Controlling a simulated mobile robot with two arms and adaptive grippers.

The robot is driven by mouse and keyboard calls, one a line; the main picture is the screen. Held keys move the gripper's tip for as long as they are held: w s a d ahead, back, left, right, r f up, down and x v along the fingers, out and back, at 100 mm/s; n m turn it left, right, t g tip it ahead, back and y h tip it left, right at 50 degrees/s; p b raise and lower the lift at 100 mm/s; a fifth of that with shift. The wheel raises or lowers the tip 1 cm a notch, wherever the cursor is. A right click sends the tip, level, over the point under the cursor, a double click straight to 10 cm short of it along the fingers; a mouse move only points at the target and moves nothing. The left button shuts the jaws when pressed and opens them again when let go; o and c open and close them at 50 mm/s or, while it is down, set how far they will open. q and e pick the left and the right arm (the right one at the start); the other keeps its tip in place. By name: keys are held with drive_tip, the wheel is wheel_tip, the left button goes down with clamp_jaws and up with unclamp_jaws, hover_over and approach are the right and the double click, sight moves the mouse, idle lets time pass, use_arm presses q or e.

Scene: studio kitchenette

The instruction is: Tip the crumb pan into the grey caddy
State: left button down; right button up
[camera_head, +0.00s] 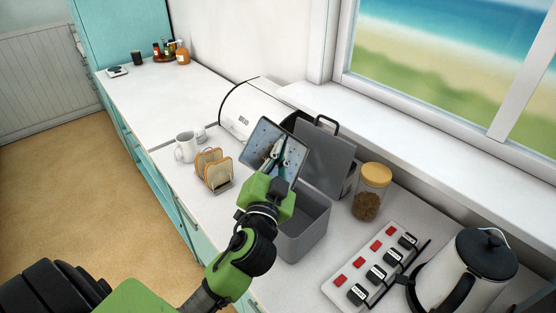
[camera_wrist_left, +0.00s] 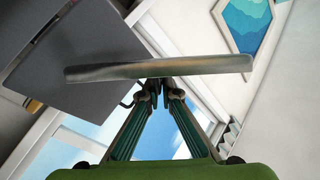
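The crumb pan (camera_head: 263,142) is a shallow, dark-rimmed tray with a pale, speckled face. My left gripper (camera_head: 278,163) is shut on it and holds it steeply tilted above the counter. In the left wrist view the pan (camera_wrist_left: 160,69) shows edge-on as a thin metal strip across the fingertips (camera_wrist_left: 156,88). The grey caddy (camera_head: 303,233) stands open below and to the right of the pan, its lid (camera_head: 326,158) raised at the back. My wrist and the pan hide part of the caddy's opening. My right gripper is not in view.
A toast rack (camera_head: 214,172) and white mug (camera_head: 185,147) stand left of the caddy, with a bread bin (camera_head: 250,110) behind. A jar (camera_head: 370,192), a switched power strip (camera_head: 372,270) and a kettle (camera_head: 465,275) stand to the right. The far-left counter is mostly clear.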

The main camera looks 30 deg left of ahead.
sight(294, 173)
use_arm(q)
drive_tip(key=shift+s+d+f+m+t+h+b, duration=0.3)
drive_tip(key=shift+d+f+m+t+b, duration=0.45)
drive_tip(key=shift+m+b, duration=1.1)
drive_tip(key=shift+s+d+f+m+t+h+b, duration=0.2)
drive_tip(key=shift+d+m+t+h+b, duration=0.5)
drive_tip(key=shift+b, duration=2.05)
drive_tip(key=shift+s+d+f+m+t+b, duration=0.15)
drive_tip(key=shift+d+f+m+t+b, duration=0.35)
drive_tip(key=shift+m+t+b, duration=1.35)
drive_tip(key=h+b, duration=0.1)
drive_tip(key=b, duration=0.1)
drive_tip(key=shift+s+d+m+g+b, duration=0.1)
drive_tip(key=shift+d+m+g+b, duration=0.2)
drive_tip(key=shift+m, duration=0.1)
drive_tip(key=shift+m, duration=0.3)
drive_tip(key=shift+d, duration=0.1)
